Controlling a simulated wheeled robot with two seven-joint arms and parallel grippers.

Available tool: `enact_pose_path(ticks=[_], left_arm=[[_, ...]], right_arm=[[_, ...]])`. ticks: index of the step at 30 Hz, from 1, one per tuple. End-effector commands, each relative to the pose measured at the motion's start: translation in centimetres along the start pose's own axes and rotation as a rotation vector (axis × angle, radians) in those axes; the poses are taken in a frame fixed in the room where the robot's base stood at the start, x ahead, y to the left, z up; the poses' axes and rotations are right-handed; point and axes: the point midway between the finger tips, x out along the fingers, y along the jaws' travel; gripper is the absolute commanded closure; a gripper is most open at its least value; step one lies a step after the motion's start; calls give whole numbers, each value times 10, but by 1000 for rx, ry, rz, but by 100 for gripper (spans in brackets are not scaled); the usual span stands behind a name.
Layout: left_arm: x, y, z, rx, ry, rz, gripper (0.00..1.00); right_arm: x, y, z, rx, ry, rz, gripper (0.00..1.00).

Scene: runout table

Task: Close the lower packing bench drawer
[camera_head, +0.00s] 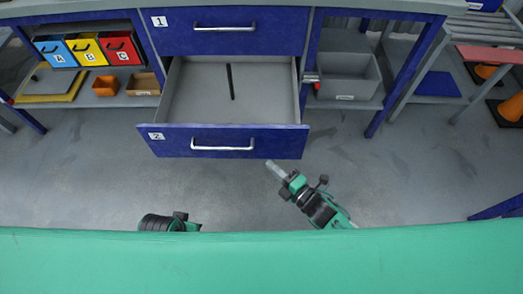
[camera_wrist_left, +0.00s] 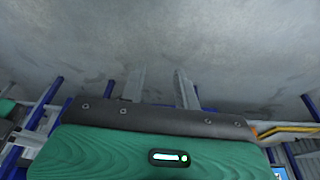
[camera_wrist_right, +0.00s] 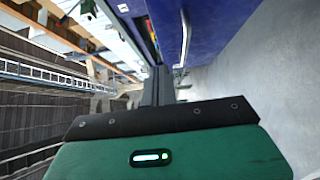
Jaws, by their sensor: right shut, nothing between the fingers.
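The lower drawer (camera_head: 280,141) has a blue front marked 2 and a silver bar handle (camera_head: 222,147). It is pulled well out, and its grey inside shows with a thin dark rod (camera_head: 231,82) in it. My right gripper (camera_head: 273,167) is shut and empty, just in front of the drawer front's right end; whether it touches is unclear. In the right wrist view its fingers (camera_wrist_right: 157,86) are together beside a blue panel with a bar handle. My left gripper's fingers (camera_wrist_left: 160,88) are apart and empty over floor; in the head view only part of that arm shows.
The upper drawer (camera_head: 270,32), marked 1, is shut above. Left shelves hold blue, yellow and red bins (camera_head: 87,48); a grey bin (camera_head: 347,77) stands right. Orange cones (camera_head: 511,107) are far right. Floor before the drawer is clear.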

Motion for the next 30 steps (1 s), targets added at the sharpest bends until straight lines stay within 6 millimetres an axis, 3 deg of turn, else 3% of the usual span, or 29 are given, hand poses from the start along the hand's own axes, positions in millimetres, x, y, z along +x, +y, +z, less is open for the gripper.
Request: enact_pose_path(ticks=[5, 16, 21, 30], left_arm=[[-2, 0, 0, 0, 1, 0, 68], [-7, 0, -1, 0, 7, -1, 68], [-9, 0, -2, 1, 9, -1, 68], [-12, -1, -4, 1, 17, -2, 68]], right_arm=[[24, 2, 1, 0, -1, 2, 100], [102, 1, 1, 2, -1, 1, 100], [116, 0, 19, 1, -1, -2, 100], [125, -1, 29, 3, -2, -3, 100]])
